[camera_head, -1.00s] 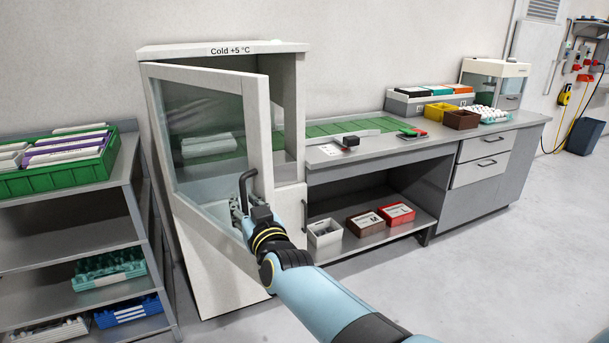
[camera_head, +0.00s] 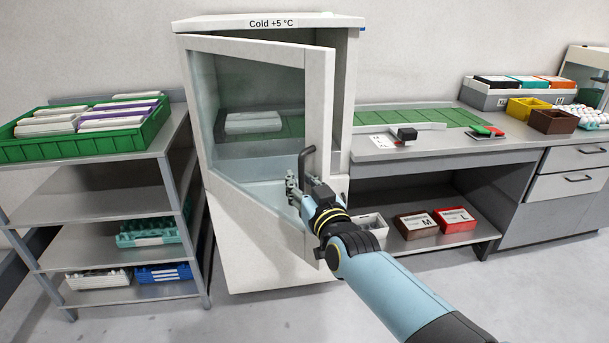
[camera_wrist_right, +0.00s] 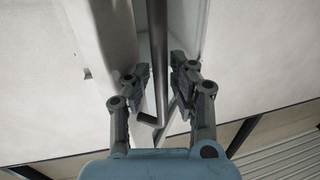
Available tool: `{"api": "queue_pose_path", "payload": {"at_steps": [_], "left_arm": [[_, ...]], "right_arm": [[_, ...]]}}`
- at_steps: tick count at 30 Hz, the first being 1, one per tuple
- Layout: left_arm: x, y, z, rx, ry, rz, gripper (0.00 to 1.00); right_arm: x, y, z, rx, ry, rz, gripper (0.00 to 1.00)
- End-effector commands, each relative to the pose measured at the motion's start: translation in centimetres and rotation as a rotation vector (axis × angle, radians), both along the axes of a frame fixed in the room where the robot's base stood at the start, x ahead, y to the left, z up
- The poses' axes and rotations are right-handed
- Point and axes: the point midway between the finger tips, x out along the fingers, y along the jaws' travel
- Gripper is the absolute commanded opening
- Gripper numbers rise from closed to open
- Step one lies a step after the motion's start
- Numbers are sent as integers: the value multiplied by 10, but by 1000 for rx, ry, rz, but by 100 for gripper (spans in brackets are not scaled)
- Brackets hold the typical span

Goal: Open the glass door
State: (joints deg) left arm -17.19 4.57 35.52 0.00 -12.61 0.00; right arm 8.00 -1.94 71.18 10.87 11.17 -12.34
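The cold cabinet's glass door (camera_head: 319,110) stands ajar, hinged on its left, with its free edge out in front of the white cabinet (camera_head: 350,85). Its dark handle (camera_head: 307,160) is a bent bar on the free edge. My right gripper (camera_head: 296,188) is at the handle's lower part. My left gripper is not in view.
A shelf rack with a green crate (camera_head: 90,148) stands close at the left of the cabinet. A grey workbench (camera_head: 450,140) with small boxes stands at the right. The floor (camera_head: 530,290) in front is clear.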

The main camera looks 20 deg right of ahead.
Motion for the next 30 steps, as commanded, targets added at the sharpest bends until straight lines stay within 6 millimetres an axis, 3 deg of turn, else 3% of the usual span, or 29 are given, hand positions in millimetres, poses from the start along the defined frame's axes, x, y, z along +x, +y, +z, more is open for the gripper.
{"api": "queue_pose_path", "payload": {"at_steps": [11,14,17,20,21,26,30], "left_arm": [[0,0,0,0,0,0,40],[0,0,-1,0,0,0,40],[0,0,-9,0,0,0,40],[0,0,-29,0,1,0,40],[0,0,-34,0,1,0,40],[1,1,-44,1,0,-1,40],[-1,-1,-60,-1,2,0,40]], "right_arm": [[-2,-2,0,0,0,0,23],[-3,-2,-2,1,2,0,14],[-11,-5,-24,6,25,-2,1],[-33,-12,-75,21,83,-6,0],[-40,-23,-85,52,94,-15,0],[-50,-90,-61,434,37,-65,0],[-65,-134,-35,865,-7,-46,0]]}}
